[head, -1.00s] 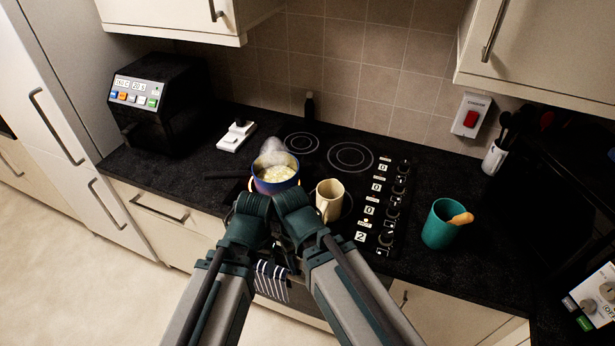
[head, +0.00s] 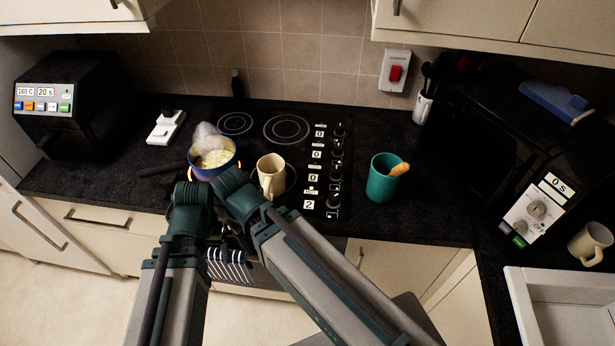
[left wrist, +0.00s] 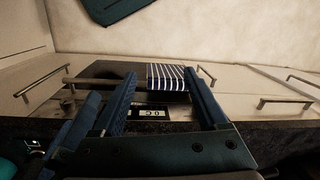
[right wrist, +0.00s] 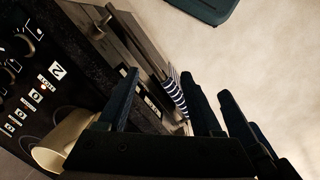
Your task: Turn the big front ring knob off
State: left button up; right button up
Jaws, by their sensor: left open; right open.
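The black hob's knobs stand in a column on its right side, each beside a small display. The front knob (head: 333,205) is beside a display (head: 308,204) reading 2, with HOT lettering just above it; the other displays read 0. A blue pot (head: 226,166) with pale, steaming contents sits over an orange glow at the front left of the hob. A cream mug (head: 267,176) stands on the front right ring. My left gripper (left wrist: 160,92) and right gripper (right wrist: 160,80) are open and empty, close together in front of the hob, fingers mostly hidden in the head view.
A teal cup (head: 381,182) with a wooden utensil stands right of the knobs. A striped towel (head: 229,265) hangs on the oven front. A black microwave (head: 485,165) and a white sink (head: 520,300) are at the right. A toaster-like black appliance (head: 85,105) stands at the left.

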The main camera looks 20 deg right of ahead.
aim_at(333, 202)
jog(key=l+z, duration=0.1)
jog(key=z, duration=1.45)
